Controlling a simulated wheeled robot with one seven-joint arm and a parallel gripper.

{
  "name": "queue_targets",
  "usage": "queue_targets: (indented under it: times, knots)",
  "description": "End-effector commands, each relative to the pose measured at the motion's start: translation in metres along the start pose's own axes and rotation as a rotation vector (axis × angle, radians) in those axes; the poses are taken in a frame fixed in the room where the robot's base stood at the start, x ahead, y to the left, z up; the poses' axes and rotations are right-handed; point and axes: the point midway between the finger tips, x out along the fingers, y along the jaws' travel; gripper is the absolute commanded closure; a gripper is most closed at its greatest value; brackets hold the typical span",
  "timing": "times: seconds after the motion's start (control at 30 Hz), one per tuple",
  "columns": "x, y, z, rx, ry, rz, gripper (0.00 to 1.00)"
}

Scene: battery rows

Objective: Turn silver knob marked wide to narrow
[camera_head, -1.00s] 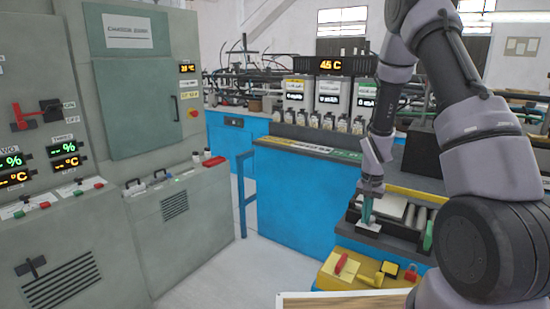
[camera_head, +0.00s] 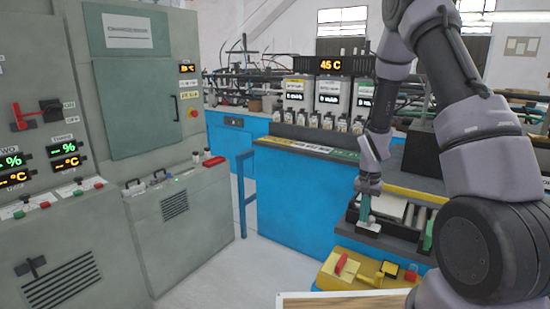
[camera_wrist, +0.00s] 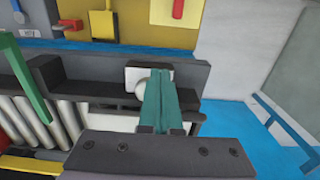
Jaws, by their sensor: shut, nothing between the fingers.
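A rounded silver knob (camera_wrist: 142,88) sits on a small pale plate (camera_wrist: 134,72) on the dark frame of the roller bed in the wrist view. My gripper (camera_wrist: 160,76) has its teal fingers shut with nothing between them. The fingertips are just right of the knob and overlap it in the picture; I cannot tell whether they touch it. In the head view my gripper (camera_head: 365,214) points down over the pale plate (camera_head: 369,226), and the knob cannot be made out there. No wide or narrow marking is legible.
A yellow box (camera_head: 350,272) with a red handle stands in front of the roller bed. Metal rollers (camera_wrist: 40,122) and a green bar (camera_wrist: 24,80) lie left in the wrist view. A blue rail (camera_wrist: 285,130) is at right. Grey cabinets (camera_head: 135,100) stand left, with open floor between.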

Motion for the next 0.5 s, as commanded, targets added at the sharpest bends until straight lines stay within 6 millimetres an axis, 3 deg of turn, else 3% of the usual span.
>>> queue_targets:
  times: [0.3, 0.5]
  knots:
    - [-0.039, -0.001, 0.000, -0.001, 0.001, -0.001, 1.00]
    - [-0.052, 0.000, 0.001, -0.002, -0.001, 0.000, 1.00]
